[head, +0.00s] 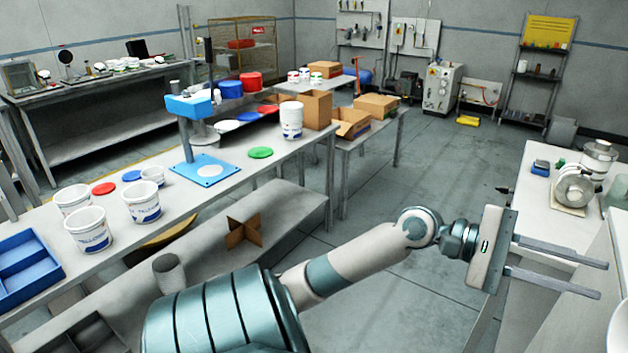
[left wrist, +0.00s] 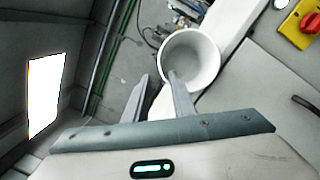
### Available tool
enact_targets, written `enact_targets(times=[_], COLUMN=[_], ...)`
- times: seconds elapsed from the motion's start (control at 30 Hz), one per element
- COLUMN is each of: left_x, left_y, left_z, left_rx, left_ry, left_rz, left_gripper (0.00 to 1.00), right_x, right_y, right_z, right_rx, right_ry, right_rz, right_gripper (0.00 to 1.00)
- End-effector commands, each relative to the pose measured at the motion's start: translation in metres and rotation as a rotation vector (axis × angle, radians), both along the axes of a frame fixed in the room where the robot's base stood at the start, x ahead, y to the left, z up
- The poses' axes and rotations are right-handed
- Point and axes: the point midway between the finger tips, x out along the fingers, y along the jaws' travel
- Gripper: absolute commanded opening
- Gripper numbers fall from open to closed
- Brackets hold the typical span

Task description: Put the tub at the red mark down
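My left gripper (head: 601,280) reaches out to the right in the head view, its two fingers parallel, apart and with nothing between them there. A white tub (head: 618,328) shows only in part at the right edge, below the fingertips. In the left wrist view, a white open tub (left wrist: 203,72) lies ahead of my left gripper (left wrist: 157,75). One finger overlaps the tub's near side in that picture; the other is left of it. I cannot tell whether that finger touches the tub. No red mark can be made out beside it. My right gripper is out of view.
A yellow plate with a red knob (left wrist: 308,22) is near the tub. The left bench (head: 215,205) holds white tubs (head: 88,230), a blue tray (head: 25,268) and a blue stand (head: 205,170). The floor (head: 430,190) between the benches is clear.

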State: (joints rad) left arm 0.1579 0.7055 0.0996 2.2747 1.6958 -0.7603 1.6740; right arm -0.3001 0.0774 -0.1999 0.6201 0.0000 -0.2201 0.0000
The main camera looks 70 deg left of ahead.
Motion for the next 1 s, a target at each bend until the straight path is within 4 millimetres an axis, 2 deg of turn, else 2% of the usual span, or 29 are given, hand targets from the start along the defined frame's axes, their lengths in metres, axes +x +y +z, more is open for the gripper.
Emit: enact_targets(times=[0.17, 0.27, 0.37, 0.47, 0.57, 0.6, 0.73, 0.87, 1.0], left_x=[0.008, 0.024, 0.048, 0.075, 0.098, 0.105, 0.117, 0.113, 0.091], left_y=[0.004, 0.014, 0.029, 0.049, 0.071, 0.079, 0.104, 0.124, 0.137], left_z=[-0.008, -0.025, -0.055, -0.1, -0.158, -0.184, -0.269, -0.357, -0.451], left_rx=[0.007, 0.024, 0.06, 0.125, 0.219, 0.265, 0.426, 0.606, 0.809], left_ry=[-0.001, -0.004, -0.006, -0.006, 0.001, 0.005, 0.026, 0.052, 0.081], left_rz=[0.023, 0.069, 0.143, 0.235, 0.329, 0.362, 0.447, 0.491, 0.489], left_gripper=[0.23, 0.23, 0.23, 0.23, 0.23, 0.23, 0.23, 0.23, 0.23], right_x=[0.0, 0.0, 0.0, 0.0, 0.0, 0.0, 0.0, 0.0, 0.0], right_y=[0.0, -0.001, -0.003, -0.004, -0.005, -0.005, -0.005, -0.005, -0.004], right_z=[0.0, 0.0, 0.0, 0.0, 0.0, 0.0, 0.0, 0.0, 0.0], right_rx=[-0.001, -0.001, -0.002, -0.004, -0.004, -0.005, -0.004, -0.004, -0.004], right_ry=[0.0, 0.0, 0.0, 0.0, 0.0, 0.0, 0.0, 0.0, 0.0], right_rz=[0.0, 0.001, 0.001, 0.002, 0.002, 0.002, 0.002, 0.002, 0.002], right_gripper=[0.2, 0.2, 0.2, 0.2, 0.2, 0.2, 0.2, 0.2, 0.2])
